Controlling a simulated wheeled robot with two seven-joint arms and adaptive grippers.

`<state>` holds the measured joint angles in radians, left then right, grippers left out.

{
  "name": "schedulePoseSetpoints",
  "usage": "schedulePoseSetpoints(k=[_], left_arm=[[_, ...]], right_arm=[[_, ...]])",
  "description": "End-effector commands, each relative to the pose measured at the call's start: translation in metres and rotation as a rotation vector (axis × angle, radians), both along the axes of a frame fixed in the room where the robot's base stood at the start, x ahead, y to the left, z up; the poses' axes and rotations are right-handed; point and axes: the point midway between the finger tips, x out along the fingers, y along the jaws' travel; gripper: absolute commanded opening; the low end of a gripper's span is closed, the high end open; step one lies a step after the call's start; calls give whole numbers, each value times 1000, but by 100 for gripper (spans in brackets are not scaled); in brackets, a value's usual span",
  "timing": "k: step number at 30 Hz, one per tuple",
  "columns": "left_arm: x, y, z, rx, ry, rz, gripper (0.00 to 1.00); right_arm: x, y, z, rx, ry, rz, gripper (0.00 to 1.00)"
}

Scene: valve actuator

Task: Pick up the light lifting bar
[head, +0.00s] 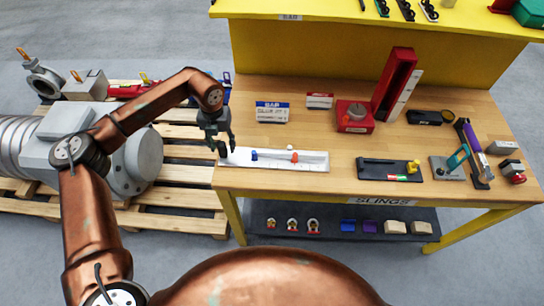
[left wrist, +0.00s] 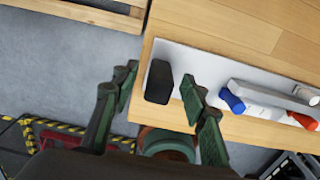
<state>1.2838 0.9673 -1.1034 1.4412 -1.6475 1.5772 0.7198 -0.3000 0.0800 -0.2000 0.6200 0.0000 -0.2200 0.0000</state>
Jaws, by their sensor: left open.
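A pale bar (head: 274,156) with a blue piece at its left and an orange piece at its right lies on a white board (head: 309,166) at the bench's front left. I take it for the light lifting bar, though no label shows. In the left wrist view the grey-white bar (left wrist: 262,96) lies right of the fingers. A black block (left wrist: 159,82) sits at the board's left end and appears between the fingertips. My left gripper (head: 227,147) is open over that end, apart from the bar; contact with the block cannot be told. My right gripper is not in view.
Right of the board is a black tray (head: 375,171). Behind are a blue-white box (head: 272,111) and a red stand (head: 397,84). A wooden pallet (head: 185,199) with machinery lies left of the bench. A lower shelf (head: 270,210) holds shackles and blocks.

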Motion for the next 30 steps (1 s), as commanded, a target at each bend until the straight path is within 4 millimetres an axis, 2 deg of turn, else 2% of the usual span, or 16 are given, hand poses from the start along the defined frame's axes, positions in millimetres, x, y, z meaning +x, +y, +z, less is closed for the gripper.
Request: schedulePoseSetpoints(k=[1,4,11,27,30], left_arm=[[-1,0,-9,0,3,0,41],[-1,0,-18,1,1,-1,41],[0,0,-20,0,0,0,40],[0,0,-19,0,0,0,3],[0,0,-19,0,0,0,0]], right_arm=[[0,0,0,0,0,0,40],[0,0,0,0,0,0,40],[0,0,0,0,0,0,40],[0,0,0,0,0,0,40],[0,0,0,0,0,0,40]])
